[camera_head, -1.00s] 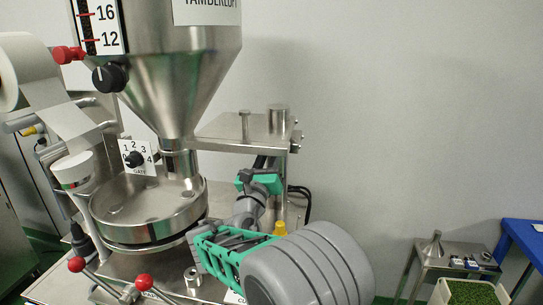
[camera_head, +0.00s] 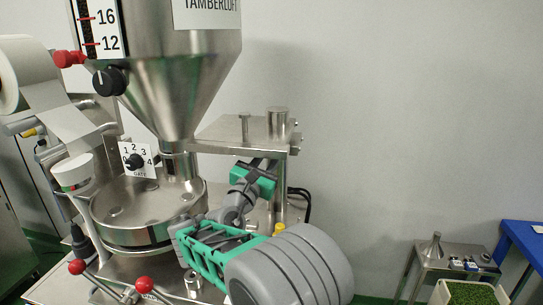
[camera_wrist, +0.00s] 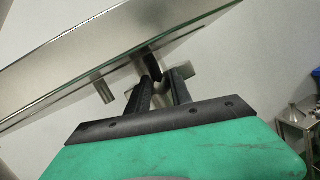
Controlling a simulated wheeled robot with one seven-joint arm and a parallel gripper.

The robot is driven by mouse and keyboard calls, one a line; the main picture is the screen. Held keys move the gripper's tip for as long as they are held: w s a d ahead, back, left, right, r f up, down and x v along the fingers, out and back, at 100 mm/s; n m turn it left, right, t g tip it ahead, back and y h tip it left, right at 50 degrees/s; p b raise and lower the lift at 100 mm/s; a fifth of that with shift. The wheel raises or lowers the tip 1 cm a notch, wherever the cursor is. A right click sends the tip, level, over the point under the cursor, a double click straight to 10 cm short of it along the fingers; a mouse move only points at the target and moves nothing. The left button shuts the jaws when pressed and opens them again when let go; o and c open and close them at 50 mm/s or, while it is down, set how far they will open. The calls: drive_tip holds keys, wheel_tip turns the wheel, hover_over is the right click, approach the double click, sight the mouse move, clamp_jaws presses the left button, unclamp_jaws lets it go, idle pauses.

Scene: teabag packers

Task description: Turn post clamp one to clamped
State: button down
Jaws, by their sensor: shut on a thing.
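My gripper (camera_head: 262,163) is under the metal bracket (camera_head: 232,134) right of the hopper. In the wrist view its two black fingers (camera_wrist: 160,84) reach up to the underside of the bracket plate (camera_wrist: 70,65). They are shut on a small metal piece (camera_wrist: 206,76), which I take to be the handle of post clamp one. Its right end shows beside the right finger; the fingers hide its middle. In the head view the handle is hidden by the gripper and bracket. I cannot read whether the clamp is clamped.
The steel hopper (camera_head: 180,75) and round dosing pan (camera_head: 125,212) stand left of my gripper. Two short posts rise from the bracket, one thick (camera_head: 277,122). Red-knobbed levers (camera_head: 143,284) are at lower left. A side table (camera_head: 440,262) is far right, with open space between.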

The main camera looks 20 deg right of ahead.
drive_tip(key=shift+w+a+r, duration=0.1)
drive_tip(key=shift+a+r, duration=0.05)
drive_tip(key=shift+r, duration=0.1)
drive_tip(key=c, duration=1.3)
unclamp_jaws()
drive_tip(key=shift+w+a+f, duration=0.1)
drive_tip(key=shift+w+a, duration=0.05)
drive_tip(key=shift+c, duration=0.2)
drive_tip(key=shift+o, duration=0.2)
drive_tip(key=b+v, duration=0.5)
drive_tip(key=v, duration=0.2)
drive_tip(key=shift+s+a+b, duration=0.2)
drive_tip(key=shift+s+b, duration=0.2)
